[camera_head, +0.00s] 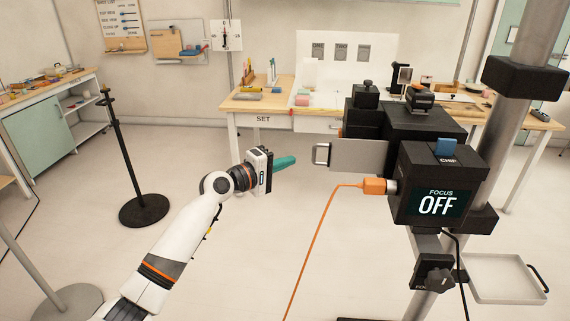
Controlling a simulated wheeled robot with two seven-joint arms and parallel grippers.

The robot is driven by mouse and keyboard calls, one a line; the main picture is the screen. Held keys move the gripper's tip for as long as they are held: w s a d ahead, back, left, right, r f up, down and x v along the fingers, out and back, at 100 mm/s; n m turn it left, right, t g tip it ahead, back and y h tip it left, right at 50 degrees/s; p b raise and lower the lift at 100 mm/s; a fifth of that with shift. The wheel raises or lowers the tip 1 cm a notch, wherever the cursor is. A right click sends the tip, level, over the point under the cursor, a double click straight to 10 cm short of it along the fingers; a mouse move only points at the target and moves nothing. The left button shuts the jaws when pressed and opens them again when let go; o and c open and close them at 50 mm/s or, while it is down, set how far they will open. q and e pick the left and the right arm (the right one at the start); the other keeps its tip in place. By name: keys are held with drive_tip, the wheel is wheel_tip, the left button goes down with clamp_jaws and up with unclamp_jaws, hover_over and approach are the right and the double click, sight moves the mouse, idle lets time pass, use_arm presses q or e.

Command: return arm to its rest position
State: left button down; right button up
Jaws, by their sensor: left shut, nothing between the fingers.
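My left arm reaches in from the bottom left of the head view. Its left gripper (293,160) has teal fingers that are shut with nothing between them. The gripper points to the right, in front of the set table, and a gap shows between its fingertips and the camera rig (438,205). My right gripper is not in view.
The rig stands at the right with a "FOCUS OFF" display, a grey plate (358,155) jutting left and an orange cable (318,225) hanging to the floor. A black stand (122,150) is at the left. The set table (263,119) is behind. Floor between is clear.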

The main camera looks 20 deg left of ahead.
use_arm(q)
drive_tip(key=shift+a, duration=0.15)
drive_tip(key=s+a+f+g+y, duration=0.1)
drive_tip(key=s+f+y, duration=0.1)
drive_tip(key=f, duration=1)
drive_tip(key=s+a+f+g+y, duration=0.1)
drive_tip(key=f+g+y, duration=0.1)
drive_tip(key=f, duration=1)
drive_tip(key=s+f+m+g+y, duration=0.1)
drive_tip(key=s+f+m+g, duration=0.1)
drive_tip(key=s+f, duration=0.7)
drive_tip(key=s+f+m+g+y, duration=0.2)
drive_tip(key=s+f, duration=0.3)
drive_tip(key=f, duration=0.8)
drive_tip(key=s+d+f+m+g+y, duration=0.1)
drive_tip(key=s+f+m+g, duration=0.1)
drive_tip(key=s+f, duration=0.65)
drive_tip(key=s+f+m+g, duration=0.25)
drive_tip(key=s+f, duration=0.35)
drive_tip(key=s, duration=0.6)
drive_tip(key=s+d+f+m+g, duration=0.1)
drive_tip(key=s+d+f+m, duration=0.1)
drive_tip(key=s, duration=0.9)
drive_tip(key=s+d+f+m+g, duration=0.1)
drive_tip(key=s+d+f+m, duration=0.1)
drive_tip(key=s, duration=1)
wheel_tip(320, 180, down, 2)
drive_tip(key=shift+f+m+g, duration=0.15)
drive_tip(key=shift+m+g, duration=0.2)
drive_tip(key=shift+m, duration=0.5)
